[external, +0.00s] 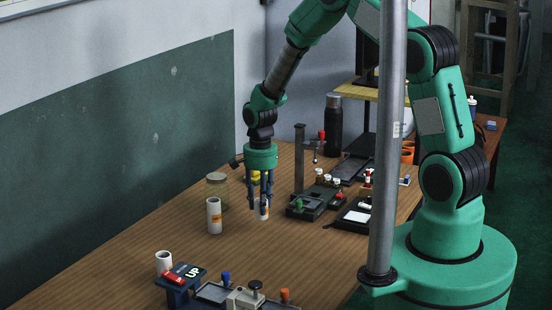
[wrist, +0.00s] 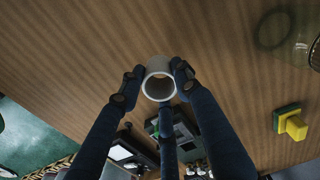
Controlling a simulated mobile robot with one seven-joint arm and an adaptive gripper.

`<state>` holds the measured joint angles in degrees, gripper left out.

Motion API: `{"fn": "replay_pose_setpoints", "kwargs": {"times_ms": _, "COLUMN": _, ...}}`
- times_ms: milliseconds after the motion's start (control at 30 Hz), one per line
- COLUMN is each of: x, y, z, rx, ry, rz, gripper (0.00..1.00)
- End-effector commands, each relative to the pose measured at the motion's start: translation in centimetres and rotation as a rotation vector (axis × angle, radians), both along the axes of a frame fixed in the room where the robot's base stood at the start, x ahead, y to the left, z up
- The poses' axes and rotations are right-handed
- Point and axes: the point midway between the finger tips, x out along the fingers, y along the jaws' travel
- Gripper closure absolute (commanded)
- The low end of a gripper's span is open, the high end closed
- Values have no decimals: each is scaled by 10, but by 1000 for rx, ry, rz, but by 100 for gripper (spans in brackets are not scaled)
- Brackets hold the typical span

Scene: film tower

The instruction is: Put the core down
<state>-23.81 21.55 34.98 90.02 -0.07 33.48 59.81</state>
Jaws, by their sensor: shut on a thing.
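My gripper (external: 260,200) points straight down over the middle of the table, its dark blue fingers closed around a white hollow core (external: 263,213) with an orange label. In the wrist view the fingers press on the outside of the core (wrist: 159,80), and I look into its open top. The core is upright. I cannot tell whether its lower end touches the table. A second white core with an orange label (external: 214,217) stands upright on the table to the left. A third white core (external: 163,261) is at the front left.
A glass jar (external: 217,190) stands behind the second core. A yellow and green block (wrist: 291,123) lies on the wooden table (wrist: 90,40). A dark device with a post (external: 299,160) is right of my gripper. A blue stand with an UP sign (external: 182,274) is at the front. Bare table lies between.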

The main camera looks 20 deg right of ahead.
Motion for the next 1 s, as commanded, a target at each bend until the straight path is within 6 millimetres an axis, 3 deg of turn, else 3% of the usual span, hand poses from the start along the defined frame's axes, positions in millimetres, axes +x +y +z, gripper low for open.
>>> {"fn": "replay_pose_setpoints", "kwargs": {"times_ms": 200, "x": 36, "y": 15, "z": -5, "rx": 0, "ry": -1, "rz": 0, "gripper": 90}}
{"fn": "replay_pose_setpoints", "kwargs": {"times_ms": 400, "x": 56, "y": 23, "z": -6, "rx": 0, "ry": -1, "rz": 0, "gripper": 90}}
{"fn": "replay_pose_setpoints", "kwargs": {"times_ms": 833, "x": 61, "y": 25, "z": -6, "rx": 0, "ry": 0, "rz": 0, "gripper": 90}}
{"fn": "replay_pose_setpoints", "kwargs": {"times_ms": 1000, "x": 60, "y": 25, "z": -18, "rx": -1, "ry": 1, "rz": 0, "gripper": 90}}
